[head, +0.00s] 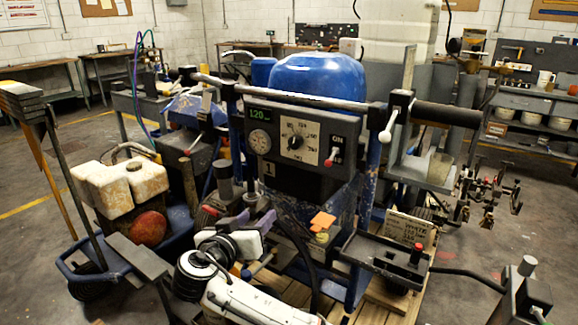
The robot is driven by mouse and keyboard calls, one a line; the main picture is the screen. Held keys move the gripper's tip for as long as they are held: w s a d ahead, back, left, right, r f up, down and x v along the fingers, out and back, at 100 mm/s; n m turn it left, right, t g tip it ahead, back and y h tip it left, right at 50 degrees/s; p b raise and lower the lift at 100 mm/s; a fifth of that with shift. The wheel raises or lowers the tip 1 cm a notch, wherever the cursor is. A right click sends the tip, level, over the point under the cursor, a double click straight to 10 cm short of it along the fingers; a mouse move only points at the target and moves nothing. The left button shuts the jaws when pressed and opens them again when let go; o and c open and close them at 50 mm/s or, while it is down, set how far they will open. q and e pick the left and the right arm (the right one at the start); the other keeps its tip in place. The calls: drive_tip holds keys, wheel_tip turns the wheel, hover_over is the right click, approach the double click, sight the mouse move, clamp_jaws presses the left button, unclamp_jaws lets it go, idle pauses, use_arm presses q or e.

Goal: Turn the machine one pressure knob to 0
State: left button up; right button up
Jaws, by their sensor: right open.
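Machine one (318,75) stands in the middle of the head view, with a blue domed tank and a dark control panel marked 1. The round black pressure knob (295,142) sits on a pale dial plate (297,128) with numbers around it. The knob's exact pointing is too small to tell. A green display (266,116) at the panel's upper left seems to read 120. A round gauge (260,141) is left of the knob. My right gripper (251,218) is open, below and left of the knob and apart from it. My left gripper is not in view.
A handlebar (300,97) crosses above the panel. A second machine with white jugs (128,190) stands at left. A black tray (385,258) with a red knob projects at lower right.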

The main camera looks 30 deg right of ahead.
sight(293, 144)
wheel_tip(293, 144, up, 14)
drive_tip(key=d+m+g+h, duration=0.2)
drive_tip(key=d+m+h, duration=0.1)
drive_tip(key=m+h, duration=0.25)
drive_tip(key=shift+m+y, duration=0.35)
drive_tip(key=shift+y, duration=0.1)
drive_tip(key=p+x, duration=0.2)
drive_tip(key=x, duration=0.6)
drive_tip(key=shift+s+d, duration=0.1)
drive_tip(key=shift+d, duration=0.15)
drive_tip(key=shift+w+d, duration=0.25)
drive_tip(key=shift+d, duration=0.2)
drive_tip(key=c, duration=1.1)
